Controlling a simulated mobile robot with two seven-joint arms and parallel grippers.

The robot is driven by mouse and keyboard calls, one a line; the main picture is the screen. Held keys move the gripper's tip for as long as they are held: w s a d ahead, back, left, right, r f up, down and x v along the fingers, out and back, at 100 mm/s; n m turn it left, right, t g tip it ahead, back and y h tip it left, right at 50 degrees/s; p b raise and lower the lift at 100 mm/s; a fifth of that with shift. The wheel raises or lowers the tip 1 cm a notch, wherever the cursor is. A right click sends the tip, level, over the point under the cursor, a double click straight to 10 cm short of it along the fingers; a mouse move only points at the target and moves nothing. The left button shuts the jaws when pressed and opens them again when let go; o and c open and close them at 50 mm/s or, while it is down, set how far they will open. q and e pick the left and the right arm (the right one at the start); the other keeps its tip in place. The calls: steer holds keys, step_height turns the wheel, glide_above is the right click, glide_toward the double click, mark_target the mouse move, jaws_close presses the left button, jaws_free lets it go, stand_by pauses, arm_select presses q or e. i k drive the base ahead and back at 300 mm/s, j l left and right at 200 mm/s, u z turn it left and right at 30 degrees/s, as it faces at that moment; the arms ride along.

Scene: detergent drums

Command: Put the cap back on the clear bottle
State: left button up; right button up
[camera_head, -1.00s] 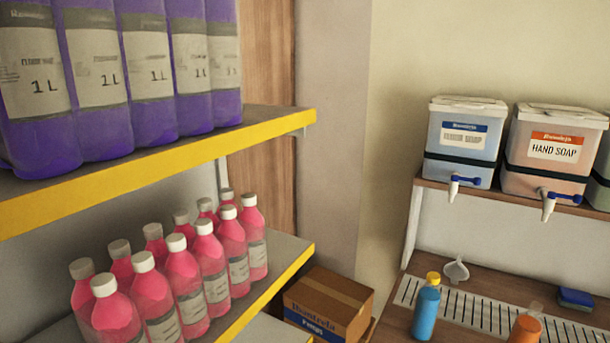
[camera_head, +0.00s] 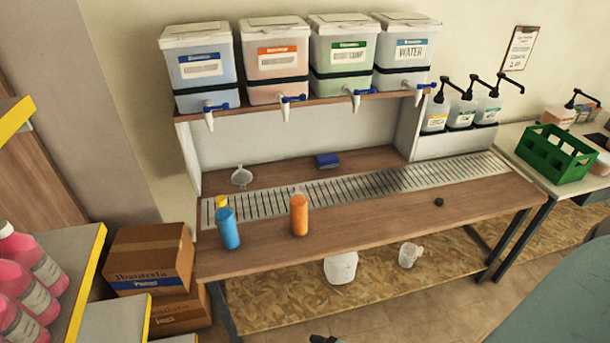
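A bottle with orange contents and a see-through top (camera_head: 299,214) stands upright on the wooden bench; I see no coloured cap on it. A blue bottle (camera_head: 228,230) with a yellow cap (camera_head: 221,202) stands to its left. A small dark round piece (camera_head: 439,202), which looks like a cap, lies on the bench's right part, well apart from both bottles. Neither gripper can be made out. A small dark shape at the bottom edge is too cut off to identify.
Soap dispensers with taps (camera_head: 348,60) stand on a shelf above the slotted drain (camera_head: 340,190). A funnel (camera_head: 241,176) and a blue sponge (camera_head: 327,160) lie behind. Boxes (camera_head: 150,262) and pink bottles (camera_head: 30,270) are left; a green crate (camera_head: 553,155) is right. The bench's front right is mostly clear.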

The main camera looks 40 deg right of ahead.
mark_target(299, 202)
steer(key=z, duration=1.05)
